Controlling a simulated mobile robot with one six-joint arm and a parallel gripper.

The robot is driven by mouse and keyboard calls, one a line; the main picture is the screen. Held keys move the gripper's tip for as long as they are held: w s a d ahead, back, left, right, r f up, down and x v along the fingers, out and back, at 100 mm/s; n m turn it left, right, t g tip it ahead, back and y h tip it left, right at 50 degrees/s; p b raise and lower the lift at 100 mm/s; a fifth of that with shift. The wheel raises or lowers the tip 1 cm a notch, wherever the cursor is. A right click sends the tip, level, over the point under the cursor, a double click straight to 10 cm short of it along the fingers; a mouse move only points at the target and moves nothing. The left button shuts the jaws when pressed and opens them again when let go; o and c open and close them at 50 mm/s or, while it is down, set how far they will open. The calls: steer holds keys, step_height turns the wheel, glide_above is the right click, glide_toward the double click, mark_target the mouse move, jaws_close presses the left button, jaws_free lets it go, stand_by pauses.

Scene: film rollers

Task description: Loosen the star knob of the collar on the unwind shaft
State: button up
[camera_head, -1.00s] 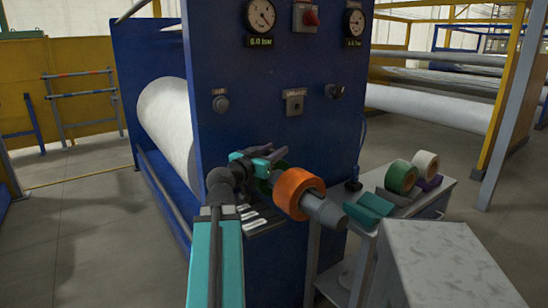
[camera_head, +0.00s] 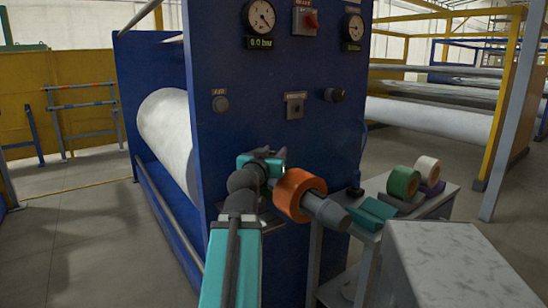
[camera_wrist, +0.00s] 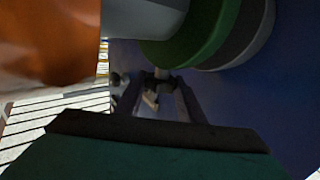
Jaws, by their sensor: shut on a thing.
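The unwind shaft (camera_head: 328,212) sticks out of the blue machine front with its grey tapered end toward me. An orange ring (camera_head: 293,195) sits around it. In the wrist view, a green collar (camera_wrist: 190,42) is around the shaft behind the orange ring, with a small dark star knob (camera_wrist: 157,84) below it. My gripper (camera_wrist: 158,88) has its two dark fingers on either side of the knob and is shut on it. The knob's outline is dark and partly hidden. In the head view, my teal gripper body (camera_head: 259,163) is left of the shaft and the collar is hidden.
A grey cart (camera_head: 425,205) at the right holds green and white rolls (camera_head: 403,181) and a teal block (camera_head: 371,214). A grey box-like surface (camera_head: 440,265) is at front right. A white film roll (camera_head: 167,135) is in the machine at left. Open floor lies farther left.

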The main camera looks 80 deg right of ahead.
steer(key=shift+n+t+b, duration=0.7)
steer(key=shift+n+t, duration=0.2)
steer(key=shift+t, duration=0.5)
steer(key=o, duration=1)
steer(key=shift+o, duration=0.2)
steer(key=shift+a+f+b, duration=0.15)
steer(key=shift+a+b, duration=0.1)
steer(key=shift+b, duration=0.4)
steer(key=a+b, duration=0.2)
steer(key=b, duration=0.2)
steer(key=shift+a, duration=0.15)
steer(key=a+b, duration=0.8)
steer(key=b, duration=0.1)
steer(key=shift+s+a, duration=0.25)
